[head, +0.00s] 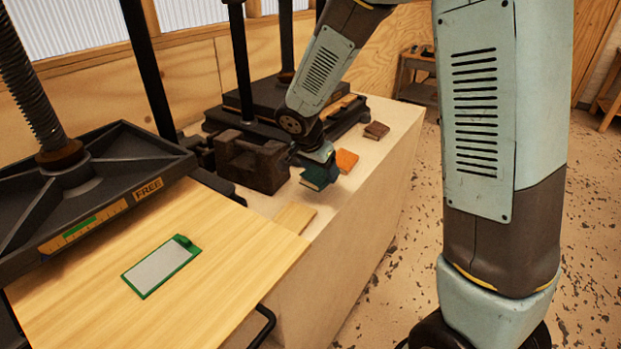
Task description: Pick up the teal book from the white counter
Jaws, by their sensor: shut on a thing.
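The teal book (318,177) is at the end of my arm, over the white counter (363,183) near its right edge. My gripper (322,160) is above the book and shut on its upper part. The fingers are small and partly merge with the book in this view. Whether the book's lower edge touches the counter, I cannot tell.
An orange book (346,160) and a brown book (376,130) lie just beyond. A dark iron block (254,163) stands close on the left. A pale wooden piece (295,217) lies nearer. A black press (85,185) and wooden board (110,300) with a green-edged clipboard (161,266) fill the left.

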